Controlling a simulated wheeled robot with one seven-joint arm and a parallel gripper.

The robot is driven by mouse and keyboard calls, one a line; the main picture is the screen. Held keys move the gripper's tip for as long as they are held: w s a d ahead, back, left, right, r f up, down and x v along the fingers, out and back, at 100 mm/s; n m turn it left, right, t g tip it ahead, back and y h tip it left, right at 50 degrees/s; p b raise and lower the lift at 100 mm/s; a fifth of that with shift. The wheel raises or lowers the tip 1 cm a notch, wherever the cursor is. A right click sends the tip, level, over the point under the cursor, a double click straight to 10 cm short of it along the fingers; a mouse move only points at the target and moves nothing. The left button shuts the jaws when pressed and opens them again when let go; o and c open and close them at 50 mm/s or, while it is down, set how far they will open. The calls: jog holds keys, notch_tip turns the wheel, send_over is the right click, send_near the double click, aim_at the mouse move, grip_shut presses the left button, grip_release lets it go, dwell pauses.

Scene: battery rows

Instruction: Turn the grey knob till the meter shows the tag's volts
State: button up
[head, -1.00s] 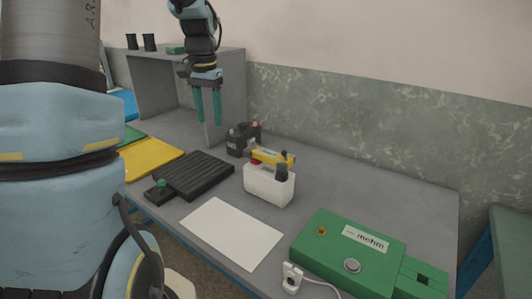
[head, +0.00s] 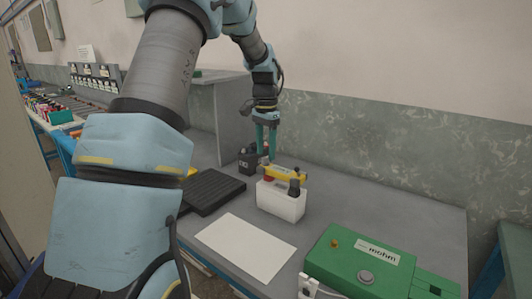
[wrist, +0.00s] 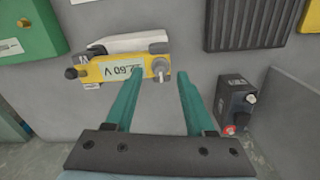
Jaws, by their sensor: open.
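In the wrist view the yellow instrument (wrist: 93,70) bears a white tag (wrist: 118,70) that seems to read 60 V upside down. A grey knob (wrist: 160,67) shows at its right end and a dark knob (wrist: 72,72) at its left end. My gripper (head: 266,152) is open and empty, pointing down just behind the yellow instrument; in the wrist view the fingertips (wrist: 157,82) are close to the grey knob, touching not certain. No meter reading is legible.
A black unit (wrist: 234,103) with red and grey terminals stands beside the gripper. A green box (head: 350,263) with a grey round button is at the front right. A black ribbed mat (head: 213,192) and white sheet (head: 245,248) lie in front; the bench's back right is clear.

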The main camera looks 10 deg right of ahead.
jog(key=shift+f, duration=1.05)
grip_shut()
